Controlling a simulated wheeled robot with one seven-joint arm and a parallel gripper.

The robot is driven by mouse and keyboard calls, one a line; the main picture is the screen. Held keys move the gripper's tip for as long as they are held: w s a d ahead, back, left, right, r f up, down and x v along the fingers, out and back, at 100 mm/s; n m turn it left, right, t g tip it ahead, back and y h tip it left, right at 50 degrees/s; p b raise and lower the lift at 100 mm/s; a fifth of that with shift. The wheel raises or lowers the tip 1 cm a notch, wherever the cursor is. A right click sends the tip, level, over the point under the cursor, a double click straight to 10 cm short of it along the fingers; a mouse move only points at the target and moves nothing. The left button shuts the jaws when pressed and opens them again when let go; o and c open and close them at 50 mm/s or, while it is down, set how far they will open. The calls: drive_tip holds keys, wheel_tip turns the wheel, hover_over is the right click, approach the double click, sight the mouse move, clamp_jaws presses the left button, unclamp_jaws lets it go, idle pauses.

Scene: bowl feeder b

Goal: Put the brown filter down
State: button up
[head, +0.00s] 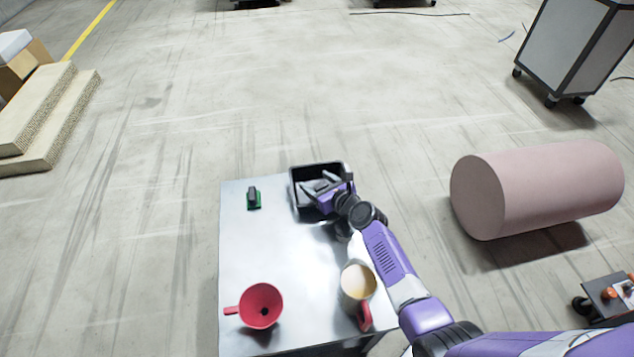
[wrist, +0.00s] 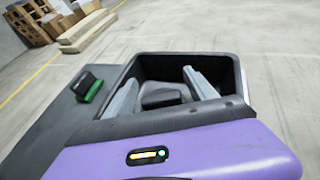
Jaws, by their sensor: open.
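A tan, cup-like piece with a red handle (head: 357,283) stands at the table's right edge, beside my arm; it may be the brown filter, but I cannot tell for sure. A red funnel with a side handle (head: 261,303) sits at the table's front left. My gripper (head: 322,186) is open at the black bin (head: 293,193) at the table's far right. In the wrist view its two grey fingers (wrist: 162,88) are spread over the bin. A dark grey piece (wrist: 163,96) shows between them inside the bin, and neither finger clearly touches it.
A small green and black item (head: 254,199) lies on the metal table (head: 245,245), left of the bin. The table's middle is clear. A large pink cylinder (head: 540,190) lies on the floor to the right. A wheeled cabinet (head: 575,45) stands behind it.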

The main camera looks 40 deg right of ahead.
drive_tip(key=shift+s+r, duration=0.1)
drive_tip(key=shift+r, duration=0.1)
drive_tip(key=p+v, duration=0.4)
drive_tip(key=v, duration=0.7)
drive_tip(key=shift+s+r, duration=0.2)
drive_tip(key=shift+s, duration=0.15)
